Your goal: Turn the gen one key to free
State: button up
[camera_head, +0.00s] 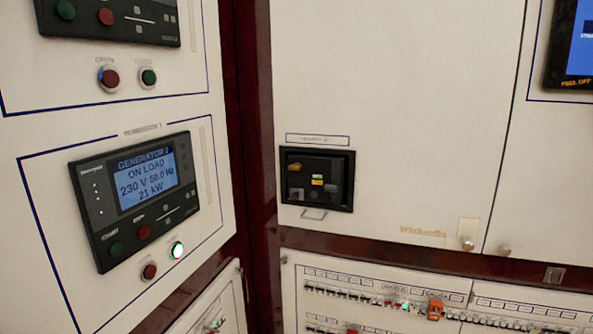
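No gripper shows in this view. I cannot make out a key marked gen one. A black breaker unit (317,179) is set in the white panel at the centre, under a small label that is too blurred to read. Its face has a yellowish part, a small green and yellow window, a grey part and a round knob; a handle loop sits just below.
Below the controller are a red button (149,271) and a lit green button (177,250). A second controller (112,18) is cut off above. Rows of small breakers (380,299) run along the lower right, with an orange piece (434,309) among them. A screen (577,45) is at the upper right.

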aim_at(296, 166)
jog(key=k, duration=1.3)
jog(key=u, duration=0.45)
jog(key=i, duration=2.2)
jog(key=z, duration=0.55)
jog(key=i, duration=0.3)
jog(key=z, duration=0.3)
jog(key=k, duration=0.9)
jog(key=z, duration=0.15)
jog(key=i, duration=0.45)
